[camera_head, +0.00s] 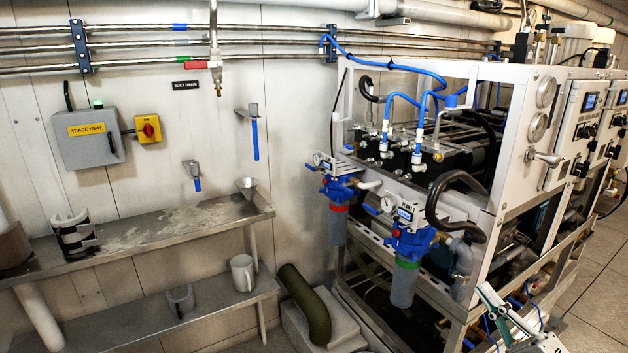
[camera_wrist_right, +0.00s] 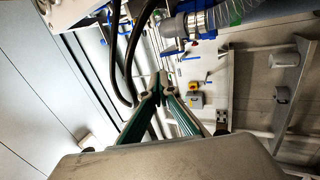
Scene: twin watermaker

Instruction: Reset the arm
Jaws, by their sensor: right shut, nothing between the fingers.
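My right gripper (camera_head: 488,292) shows at the lower right of the head view, in front of the white machine frame. Its green-and-grey fingers point up and to the left. In the right wrist view my right gripper (camera_wrist_right: 161,82) has its fingertips together with nothing held between them. My left gripper is in neither view.
The watermaker rack (camera_head: 494,238) with blue-headed filter housings (camera_head: 404,282) stands close to my right gripper. Dark hoses (camera_wrist_right: 128,60) run near the fingertips in the wrist view. Floor (camera_head: 590,275) is clear at right.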

